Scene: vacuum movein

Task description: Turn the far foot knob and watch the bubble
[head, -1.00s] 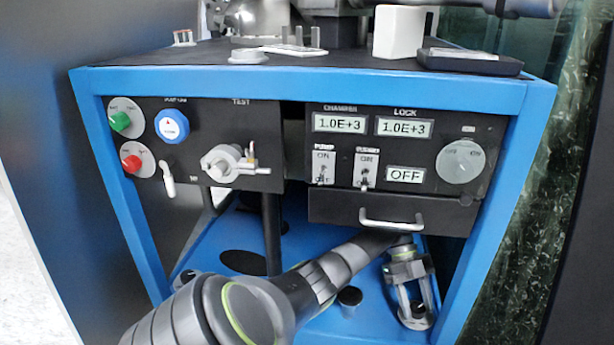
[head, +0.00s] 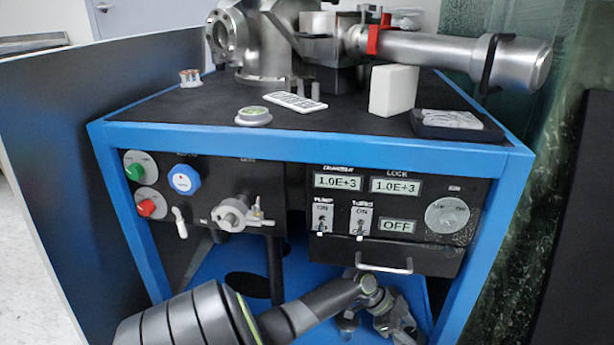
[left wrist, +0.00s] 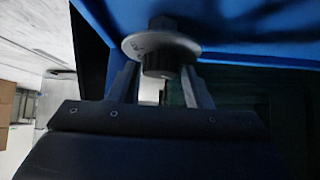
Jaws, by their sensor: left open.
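A round level with a greenish face (head: 254,115) lies on the black top of the blue-framed cart (head: 310,138); its bubble is too small to make out. In the left wrist view, a foot knob (left wrist: 158,62) with a pale disc (left wrist: 160,45) above it hangs under a blue beam. My left gripper (left wrist: 158,78) is open, with one finger on each side of the dark knob; contact is unclear. In the head view my left arm reaches from the lower left under the drawer, and its fingertips are hard to make out. My right gripper is out of view.
A front panel with switches, readouts and a drawer handle (head: 384,268) stands just above my left arm. A white block (head: 393,90), a black tray (head: 456,125) and a steel chamber (head: 262,45) stand on top. A dark partition (head: 50,150) rises at the left.

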